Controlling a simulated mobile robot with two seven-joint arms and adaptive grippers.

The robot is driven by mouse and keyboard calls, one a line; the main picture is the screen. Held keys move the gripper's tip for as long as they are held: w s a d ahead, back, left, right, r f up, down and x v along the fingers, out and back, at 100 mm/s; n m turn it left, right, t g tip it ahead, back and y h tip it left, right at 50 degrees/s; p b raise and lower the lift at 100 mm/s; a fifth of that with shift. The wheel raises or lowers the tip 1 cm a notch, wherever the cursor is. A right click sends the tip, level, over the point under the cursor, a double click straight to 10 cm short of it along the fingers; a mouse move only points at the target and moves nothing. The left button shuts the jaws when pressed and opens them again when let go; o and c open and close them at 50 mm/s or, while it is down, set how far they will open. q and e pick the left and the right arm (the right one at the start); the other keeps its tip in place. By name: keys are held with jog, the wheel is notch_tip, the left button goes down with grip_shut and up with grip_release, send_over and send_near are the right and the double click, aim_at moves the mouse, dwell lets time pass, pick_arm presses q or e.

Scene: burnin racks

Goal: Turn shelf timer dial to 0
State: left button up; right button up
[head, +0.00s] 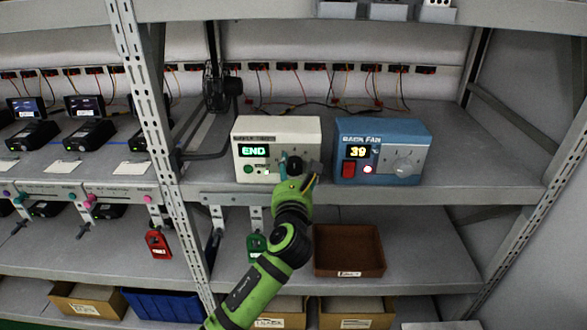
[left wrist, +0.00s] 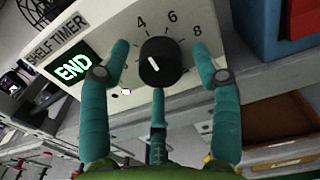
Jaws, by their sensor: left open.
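The shelf timer (head: 277,133) is a cream box on the middle shelf with a green lit display (head: 254,151) reading END. The left wrist view shows its black dial (left wrist: 163,62), with the numbers 4, 6 and 8 visible around it. My left gripper (head: 298,170) is in front of the timer. In the left wrist view its teal fingers (left wrist: 160,75) are spread around the dial, open, with gaps at the sides. My right gripper is not in view.
A blue rack fan box (head: 380,142) showing 39 stands just right of the timer. A brown tray (head: 349,249) sits on the shelf below. A slotted post (head: 150,120) rises to the left. A red tag (head: 158,244) and a green tag (head: 256,246) hang below the shelf edge.

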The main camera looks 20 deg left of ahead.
pick_arm(q)
jog(key=shift+w+d, duration=0.1)
jog(key=shift+w, duration=0.15)
